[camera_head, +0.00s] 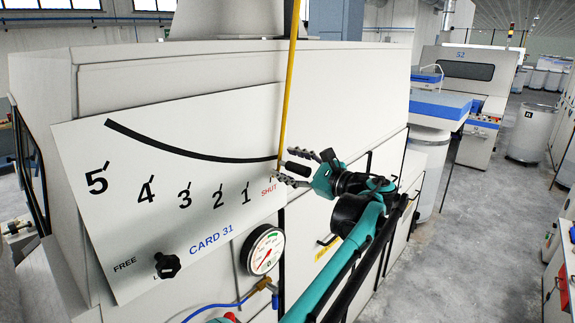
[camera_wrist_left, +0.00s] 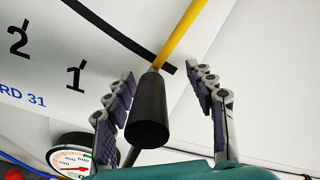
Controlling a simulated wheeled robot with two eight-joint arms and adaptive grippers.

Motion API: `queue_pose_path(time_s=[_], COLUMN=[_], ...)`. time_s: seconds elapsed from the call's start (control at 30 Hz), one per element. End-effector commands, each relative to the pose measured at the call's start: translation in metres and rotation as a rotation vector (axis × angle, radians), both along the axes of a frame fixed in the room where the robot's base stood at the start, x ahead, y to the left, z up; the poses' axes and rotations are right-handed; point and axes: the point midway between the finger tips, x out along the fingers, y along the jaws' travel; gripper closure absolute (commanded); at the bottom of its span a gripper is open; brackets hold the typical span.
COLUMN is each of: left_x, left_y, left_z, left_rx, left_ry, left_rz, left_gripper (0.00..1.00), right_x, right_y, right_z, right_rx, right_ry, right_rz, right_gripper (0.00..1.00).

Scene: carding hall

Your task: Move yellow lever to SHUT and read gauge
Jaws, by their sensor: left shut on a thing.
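The yellow lever (camera_head: 289,80) hangs down across the white scale plate (camera_head: 150,215). Its lower end is by the red SHUT label (camera_head: 269,188), at the right end of the black arc. My left gripper (camera_head: 297,167) is shut on the lever's black handle (camera_head: 299,168). In the left wrist view the lever (camera_wrist_left: 181,34) and its handle (camera_wrist_left: 150,115) lie between the two fingers (camera_wrist_left: 162,98). The round gauge (camera_head: 263,250) is below SHUT; its dial is too small to read surely. It shows partly in the left wrist view (camera_wrist_left: 70,155). My right gripper is not in view.
A black knob (camera_head: 167,265) sits at FREE on the plate's lower left; the label behind it is partly hidden. A blue hose (camera_head: 228,305) and brass fitting (camera_head: 264,284) are below the gauge. Open grey floor (camera_head: 455,240) lies right of the machine.

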Motion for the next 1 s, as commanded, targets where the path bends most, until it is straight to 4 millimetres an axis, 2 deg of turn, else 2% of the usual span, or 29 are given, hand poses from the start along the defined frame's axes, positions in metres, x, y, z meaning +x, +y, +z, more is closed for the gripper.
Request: queue_pose_path(time_s=[0.33,0.8,1.0], left_x=[-0.005,-0.063,-0.074], left_y=[-0.009,-0.079,-0.092], left_z=[0.0,0.0,0.0], left_rx=[0.002,-0.001,-0.001], left_ry=[0.0,-0.001,-0.001], left_rz=[-0.005,-0.004,-0.001], left_gripper=[0.51,0.51,0.51], right_x=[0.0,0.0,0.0], right_y=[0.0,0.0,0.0], right_z=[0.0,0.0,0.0], right_rx=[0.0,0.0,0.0], right_ry=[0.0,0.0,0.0], right_rz=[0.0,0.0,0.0], right_gripper=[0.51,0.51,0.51])
